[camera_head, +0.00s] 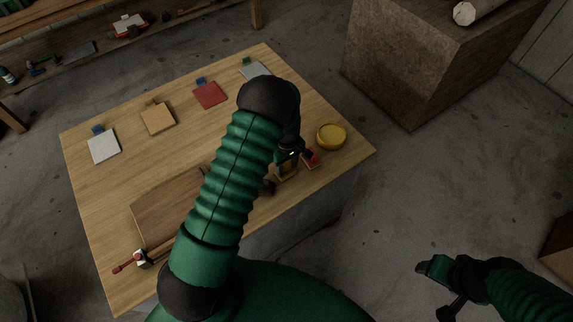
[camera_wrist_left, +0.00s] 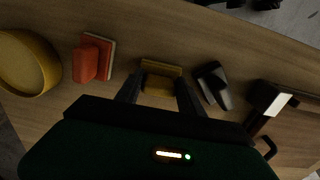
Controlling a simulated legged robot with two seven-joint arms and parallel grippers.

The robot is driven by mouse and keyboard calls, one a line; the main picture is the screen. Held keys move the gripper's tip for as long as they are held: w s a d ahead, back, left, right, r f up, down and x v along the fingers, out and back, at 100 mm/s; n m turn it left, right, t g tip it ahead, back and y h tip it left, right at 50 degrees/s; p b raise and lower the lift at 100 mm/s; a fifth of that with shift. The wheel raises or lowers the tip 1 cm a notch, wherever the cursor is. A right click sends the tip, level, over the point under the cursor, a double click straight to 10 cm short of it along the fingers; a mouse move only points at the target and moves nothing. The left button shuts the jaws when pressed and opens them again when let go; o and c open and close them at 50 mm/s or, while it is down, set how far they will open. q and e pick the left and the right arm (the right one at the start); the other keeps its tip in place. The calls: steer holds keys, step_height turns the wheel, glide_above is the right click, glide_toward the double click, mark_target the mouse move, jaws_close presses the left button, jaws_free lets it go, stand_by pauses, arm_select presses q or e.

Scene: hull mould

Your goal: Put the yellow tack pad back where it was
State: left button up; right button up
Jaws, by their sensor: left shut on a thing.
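The yellow tack pad (camera_wrist_left: 160,80) is between the two black fingers of my left gripper (camera_wrist_left: 158,92), low over the wooden table. In the head view the yellow pad (camera_head: 287,174) shows partly behind my left arm, near the table's front right edge. My left gripper (camera_head: 287,160) is shut on it. I cannot tell whether the pad touches the table. My right gripper (camera_head: 436,268) is off the table at the lower right, with nothing visible in it; its fingers are not clear.
A red pad (camera_wrist_left: 95,60) and a round yellow dish (camera_head: 331,136) lie beside the held pad. A black object (camera_wrist_left: 213,85) is on its other side. White (camera_head: 103,146), tan (camera_head: 157,118) and red (camera_head: 209,94) squares line the table's far side.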

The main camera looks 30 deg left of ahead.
mark_target(289, 175)
arm_select(q)
steer(key=shift+w+d+r, duration=0.1)
steer(key=shift+d+r, duration=0.05)
steer(key=shift+d, duration=0.5)
steer(key=o, duration=0.7)
steer(key=shift+f, duration=0.2)
steer(key=o, duration=0.5)
steer(key=shift+a, duration=0.4)
steer(key=shift+a+f, duration=0.1)
steer(key=shift+a, duration=0.15)
steer(key=shift+d+r, duration=0.2)
steer(key=shift+r, duration=0.1)
step_height(289, 175, up, 13)
steer(key=s+d+r+m+t, duration=0.1)
steer(key=s+d+r+m, duration=0.1)
steer(key=s+d+m, duration=0.3)
steer(key=s+d+r+m+t, duration=0.1)
steer(key=s+d+r+m, duration=0.2)
steer(key=s+d+m, duration=0.3)
steer(key=shift+s+r+m+t+b, duration=0.15)
steer(key=shift+s+m+t+b, duration=0.2)
steer(key=shift+s+m, duration=1.5)
arm_select(e)
steer(key=shift+d+f, duration=0.3)
steer(key=shift+f, duration=0.05)
